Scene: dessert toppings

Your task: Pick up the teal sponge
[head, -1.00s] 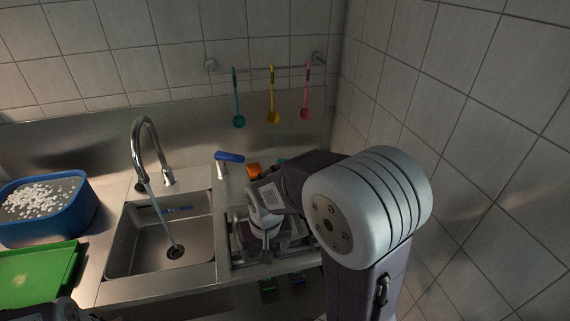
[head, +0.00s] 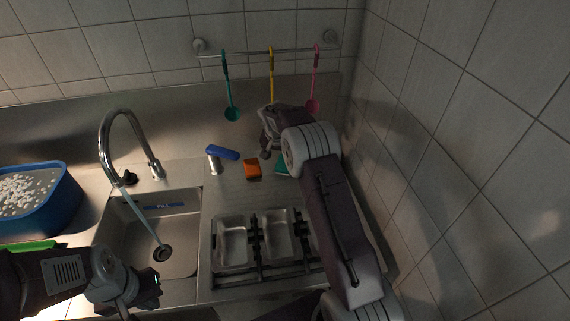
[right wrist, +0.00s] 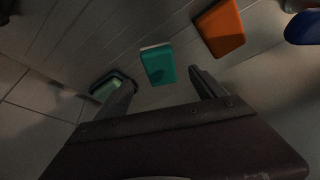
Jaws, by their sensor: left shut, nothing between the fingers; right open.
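The teal sponge (right wrist: 158,65) lies between and beyond the two fingertips of my right gripper (right wrist: 162,90) in the right wrist view. In the head view only a small part of the teal sponge (head: 281,169) shows, at the back of the counter, mostly hidden by my right arm. My right gripper (head: 266,150) is open and empty, pointing down above the back counter, close to the sponge but apart from it. My left gripper (head: 145,296) is shut and empty, low in front of the sink.
An orange sponge (head: 252,169) and a blue-topped item (head: 222,153) lie left of the teal sponge. A dark holder with a pale green piece (right wrist: 108,88) is beside my left-hand finger in the wrist view. Metal trays (head: 232,247), the sink (head: 180,255) and hanging ladles (head: 230,100) are nearby.

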